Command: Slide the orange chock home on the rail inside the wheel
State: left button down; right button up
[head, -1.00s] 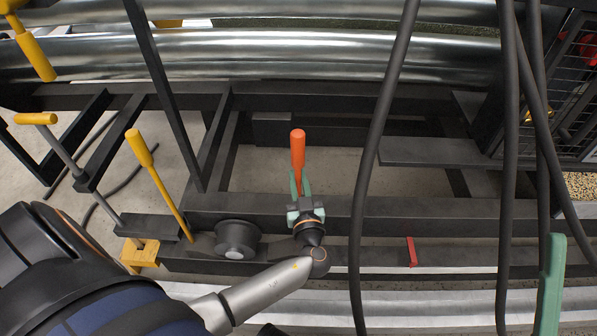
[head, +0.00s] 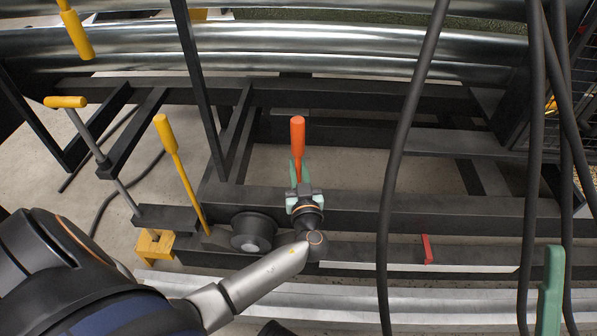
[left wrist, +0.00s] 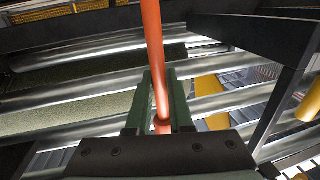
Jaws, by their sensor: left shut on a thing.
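An orange handle (head: 298,148), which I take to be part of the chock, stands up from my left gripper (head: 299,180). The gripper's green fingers are shut on it. In the left wrist view the orange rod (left wrist: 155,60) runs between the fingers. The chock's lower end is hidden by the gripper and wrist. The dark wheel (head: 252,232) sits on the rail (head: 365,250), a short gap left of the gripper. A green finger (head: 552,290), apparently of my right gripper, shows at the lower right; its opening cannot be seen.
A red piece (head: 427,249) is on the rail, right of the gripper. A yellow block (head: 153,245) and a yellow-handled lever (head: 170,150) stand left of the wheel. Black hoses (head: 405,130) hang on the right. Silver rollers (head: 300,50) lie behind the dark frame.

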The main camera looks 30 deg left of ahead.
pick_arm(q)
jog(key=shift+a+r, duration=0.1)
jog(key=shift+r, duration=0.15)
